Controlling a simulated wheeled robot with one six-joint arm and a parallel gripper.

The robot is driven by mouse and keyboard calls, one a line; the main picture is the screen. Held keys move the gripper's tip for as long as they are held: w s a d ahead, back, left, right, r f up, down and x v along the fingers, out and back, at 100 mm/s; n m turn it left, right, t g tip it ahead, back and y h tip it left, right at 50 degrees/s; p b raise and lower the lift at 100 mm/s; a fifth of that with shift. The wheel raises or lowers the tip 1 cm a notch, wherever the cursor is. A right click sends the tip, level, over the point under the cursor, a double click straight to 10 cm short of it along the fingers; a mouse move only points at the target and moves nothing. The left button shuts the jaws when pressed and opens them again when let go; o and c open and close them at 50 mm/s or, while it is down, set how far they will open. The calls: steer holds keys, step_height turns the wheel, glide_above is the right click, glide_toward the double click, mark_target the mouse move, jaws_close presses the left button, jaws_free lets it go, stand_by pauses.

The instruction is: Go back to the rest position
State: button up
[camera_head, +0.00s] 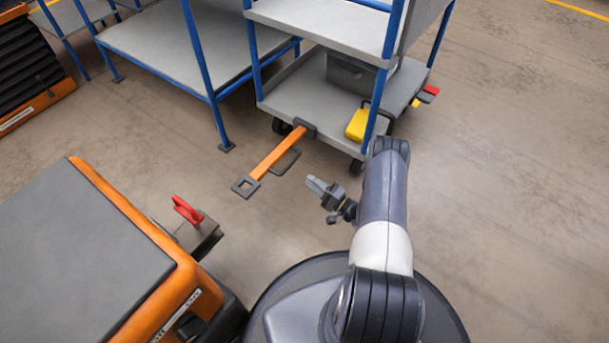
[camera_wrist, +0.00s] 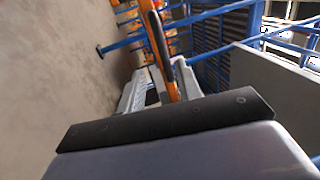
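My gripper (camera_head: 317,186) is low over the floor in the middle of the head view, in front of the cart. In the wrist view its two pale fingers (camera_wrist: 158,88) stand apart with a gap between them. The orange tow bar (camera_head: 272,157) of the cart, with a dark handle loop, lies left of my gripper and apart from it in the head view. In the wrist view the orange bar (camera_wrist: 172,82) shows beyond and between the fingers. I see nothing held. The palm side of the gripper hides part of the wrist view.
The blue-framed shelf cart (camera_head: 300,105) stands just ahead with a yellow item (camera_head: 357,125) on its lower deck. An orange and grey machine (camera_head: 90,255) with a red lever (camera_head: 187,211) is close at left. A blue-legged table (camera_head: 170,45) is behind. Floor at right is clear.

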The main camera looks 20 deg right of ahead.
mark_target(288, 165)
steer(key=shift+s+d, duration=0.15)
steer(key=b+x, duration=0.3)
steer(key=x, duration=0.8)
steer(key=shift+s, duration=0.1)
steer(key=shift+r+m, duration=0.3)
steer(key=shift+r, duration=0.1)
steer(key=shift+f, duration=0.1)
